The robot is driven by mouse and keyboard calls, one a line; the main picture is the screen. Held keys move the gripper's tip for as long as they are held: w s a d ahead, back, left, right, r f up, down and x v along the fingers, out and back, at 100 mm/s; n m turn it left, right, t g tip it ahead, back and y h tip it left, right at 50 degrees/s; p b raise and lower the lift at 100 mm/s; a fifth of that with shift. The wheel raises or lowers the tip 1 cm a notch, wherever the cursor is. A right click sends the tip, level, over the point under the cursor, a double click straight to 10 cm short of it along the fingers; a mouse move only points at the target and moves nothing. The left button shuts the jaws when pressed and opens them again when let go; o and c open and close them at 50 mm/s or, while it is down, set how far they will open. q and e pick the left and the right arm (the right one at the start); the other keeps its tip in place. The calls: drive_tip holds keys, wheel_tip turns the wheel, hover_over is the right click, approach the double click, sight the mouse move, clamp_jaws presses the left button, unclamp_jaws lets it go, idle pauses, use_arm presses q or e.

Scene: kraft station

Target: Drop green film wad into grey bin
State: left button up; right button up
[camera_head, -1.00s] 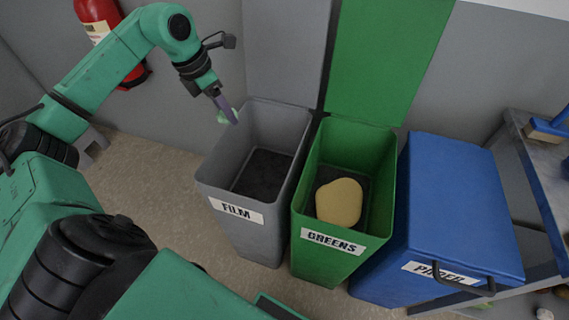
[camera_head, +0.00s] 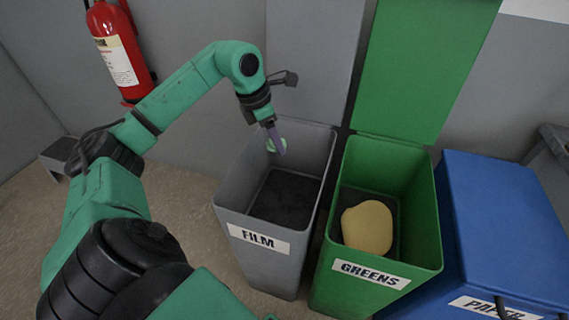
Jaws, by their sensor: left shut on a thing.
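The grey bin (camera_head: 228,212) stands open in the middle, labelled FILM, with its lid raised at the back. Its dark floor looks empty. My left gripper (camera_head: 279,147) hangs over the back left part of the bin's opening, pointing down. I cannot tell exactly how high the wad is above the rim. My right gripper is not in view.
A green bin (camera_head: 424,225) labelled GREENS stands open to the right with a yellowish lump (camera_head: 367,228) inside. Beyond it is a closed blue bin (camera_head: 500,220). A red fire extinguisher (camera_head: 120,55) hangs on the wall at left.

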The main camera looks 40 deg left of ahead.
use_arm(q)
drive_tip(key=o, duration=1.4)
drive_tip(key=shift+c, duration=0.2)
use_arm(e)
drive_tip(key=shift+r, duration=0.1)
use_arm(q)
drive_tip(key=p+v, duration=0.3)
drive_tip(key=v, duration=1.1)
drive_tip(key=shift+r+p, duration=0.25)
drive_tip(key=shift+p, duration=0.15)
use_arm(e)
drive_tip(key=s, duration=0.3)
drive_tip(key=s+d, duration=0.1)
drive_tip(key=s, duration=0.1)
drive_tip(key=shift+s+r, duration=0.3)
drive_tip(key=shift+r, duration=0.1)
use_arm(q)
drive_tip(key=shift+a, duration=0.15)
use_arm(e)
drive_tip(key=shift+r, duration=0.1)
